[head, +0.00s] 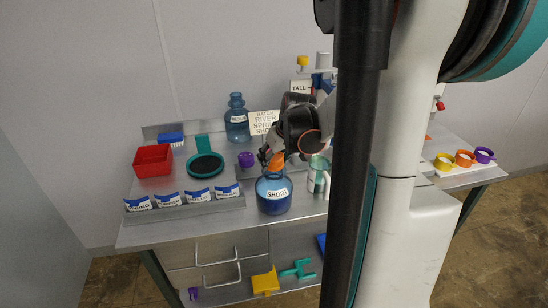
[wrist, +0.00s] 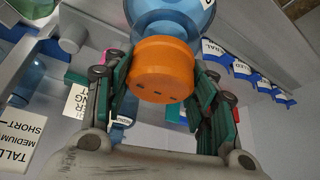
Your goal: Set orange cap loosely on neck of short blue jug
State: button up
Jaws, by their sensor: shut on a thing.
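The short blue jug (head: 273,198), labelled SHORT, stands upright near the front of the bench. The orange cap (head: 277,161) is right at the top of its neck. My gripper (head: 275,156) comes down over the cap from above. In the wrist view the orange cap (wrist: 161,72) sits between the green-padded fingers of my gripper (wrist: 160,85), which are shut on its sides. The blue jug (wrist: 168,18) lies directly beyond the cap. The cap hides the neck, so I cannot tell whether it touches the rim or hovers just above.
A taller blue jug (head: 237,122) stands behind, beside a sign (head: 265,122). A purple cap (head: 246,159), green-rimmed black disc (head: 205,164) and red bin (head: 153,160) are to the left. A pale can (head: 318,175) stands close right of the short jug. Labelled blue holders (head: 199,196) line the front left.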

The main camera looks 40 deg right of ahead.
jog(key=o, duration=1.4)
jog(key=shift+r+p, duration=2.55)
jog(key=shift+r, duration=1)
